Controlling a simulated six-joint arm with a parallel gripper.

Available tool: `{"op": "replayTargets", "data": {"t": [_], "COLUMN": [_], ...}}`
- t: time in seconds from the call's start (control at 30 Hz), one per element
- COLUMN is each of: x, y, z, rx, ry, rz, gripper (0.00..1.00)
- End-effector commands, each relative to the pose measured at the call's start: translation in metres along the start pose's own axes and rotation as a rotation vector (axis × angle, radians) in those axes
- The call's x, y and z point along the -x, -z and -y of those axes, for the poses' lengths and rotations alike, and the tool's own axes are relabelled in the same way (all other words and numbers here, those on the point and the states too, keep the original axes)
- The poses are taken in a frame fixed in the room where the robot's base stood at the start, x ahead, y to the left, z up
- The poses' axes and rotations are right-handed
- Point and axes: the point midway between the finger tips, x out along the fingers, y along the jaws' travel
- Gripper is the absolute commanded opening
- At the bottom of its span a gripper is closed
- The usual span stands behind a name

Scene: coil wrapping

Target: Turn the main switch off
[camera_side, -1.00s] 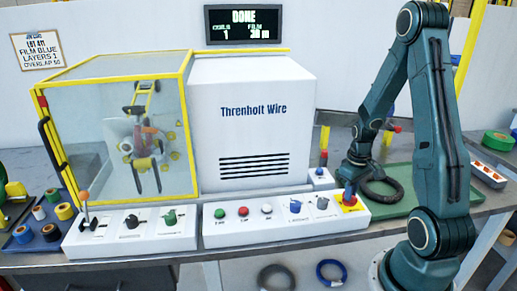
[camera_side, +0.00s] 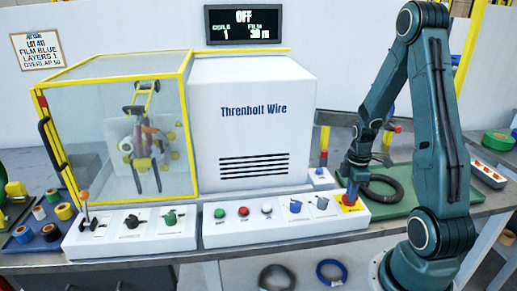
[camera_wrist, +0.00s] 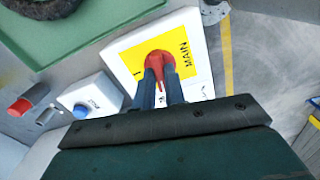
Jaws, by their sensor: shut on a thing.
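The main switch is a red rotary knob (camera_wrist: 160,62) on a yellow plate marked MAIN (camera_wrist: 194,52) in the wrist view. In the side view its yellow plate (camera_side: 353,203) is at the right end of the white control panel (camera_side: 270,228). My gripper (camera_wrist: 163,82) is shut on the red knob, one blue finger on each side, and partly hides it. The knob's red pointer is between the fingers. The display (camera_side: 243,24) above the machine reads OFF, with coils 1 and film 30 m.
A small white box with a blue button (camera_wrist: 80,110) sits beside the panel. A dark coil (camera_side: 382,188) lies on the green mat (camera_side: 400,208) behind the gripper. The yellow-framed guard (camera_side: 120,125) stands at the left.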

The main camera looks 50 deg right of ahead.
Motion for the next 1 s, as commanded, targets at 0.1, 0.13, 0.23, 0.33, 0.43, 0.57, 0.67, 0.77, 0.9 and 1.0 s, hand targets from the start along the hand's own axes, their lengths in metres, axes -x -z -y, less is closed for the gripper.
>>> {"op": "replayTargets", "data": {"t": [0.1, 0.13, 0.23, 0.33, 0.43, 0.57, 0.67, 0.77, 0.9, 1.0], "x": [0.0007, 0.0007, 0.0007, 0.0007, 0.0007, 0.0007, 0.0008, 0.0008, 0.0007, 0.0005], "y": [0.0005, 0.0005, 0.0006, 0.0006, 0.0006, 0.0007, 0.0007, 0.0007, 0.0007, 0.0005], "z": [-0.0006, -0.0006, -0.0006, -0.0006, -0.0006, -0.0006, -0.0006, -0.0006, -0.0006, -0.0004], "rx": [0.073, 0.09, 0.132, 0.16, 0.177, 0.183, 0.184, 0.183, 0.183, 0.182], "ry": [-0.002, -0.002, -0.002, -0.002, -0.002, -0.002, -0.002, -0.002, -0.002, -0.002], "rz": [-0.002, -0.002, -0.002, -0.002, -0.002, -0.002, -0.002, -0.002, -0.002, -0.001], "gripper": [0.0, 0.0, 0.0, 0.0, 0.0, 0.0, 0.0, 0.0, 0.26, 0.34]}}
